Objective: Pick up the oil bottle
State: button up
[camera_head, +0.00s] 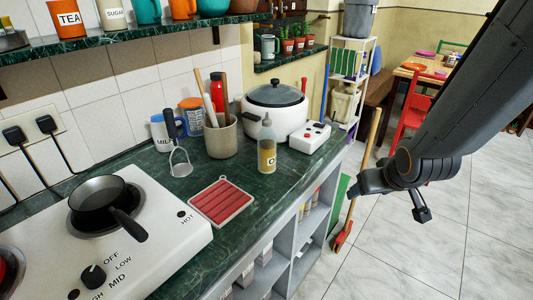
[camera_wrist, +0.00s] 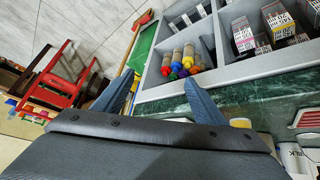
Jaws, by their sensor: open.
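The oil bottle (camera_head: 267,158) is clear with yellow oil in its lower part and a pale label with dark letters. It stands upright near the front edge of the dark green counter (camera_head: 297,172) in the head view. My gripper (camera_head: 358,187) is to the right of the bottle, out past the counter edge and apart from it. In the wrist view its two fingers (camera_wrist: 158,78) are spread, with nothing between them. A small yellowish thing (camera_wrist: 240,122) shows just beyond the gripper body there; I cannot tell if it is the bottle.
A white cooker (camera_head: 275,112), a switch box (camera_head: 310,138), a utensil pot (camera_head: 221,138) and a red trivet (camera_head: 221,202) surround the bottle. A stove with a pan (camera_head: 98,194) is at left. Shelves (camera_wrist: 250,75) with bottles and boxes lie under the counter. A broom (camera_head: 366,170) leans nearby.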

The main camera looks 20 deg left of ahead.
aim_at(270, 149)
jog(key=w+a+n+t+y+b, duration=0.2)
jog(key=w+a+n+t+y, duration=0.3)
jog(key=a, duration=0.8)
jog(key=a+r+y, duration=0.1)
jog(key=a+y, duration=0.1)
jog(key=a, duration=0.1)
jog(key=a+r+n+y+b, duration=0.1)
jog(key=a+y, duration=0.1)
jog(key=a, duration=0.2)
jog(key=s+a+r+y, duration=0.1)
jog(key=a, duration=0.2)
jog(key=shift+a+r+n+g+y, duration=0.3)
jog(key=shift+r+n+y, duration=0.1)
jog(key=a+m, duration=0.1)
jog(key=a+t, duration=0.1)
jog(key=a, duration=0.1)
jog(key=shift+r+m+p, duration=0.3)
jog(key=shift+r+m, duration=0.1)
jog(key=shift+w+a+y, duration=0.15)
jog(key=shift+a+y, duration=0.15)
jog(key=shift+t, duration=0.3)
jog(key=p+x, duration=0.1)
jog(key=x, duration=0.6)
jog(key=shift+w+r+p, duration=0.25)
jog(key=shift+w+p, duration=0.1)
jog(key=shift+c, duration=0.2)
jog(key=c, duration=1.4)
jog(key=shift+o, duration=0.2)
jog(key=shift+r, duration=0.1)
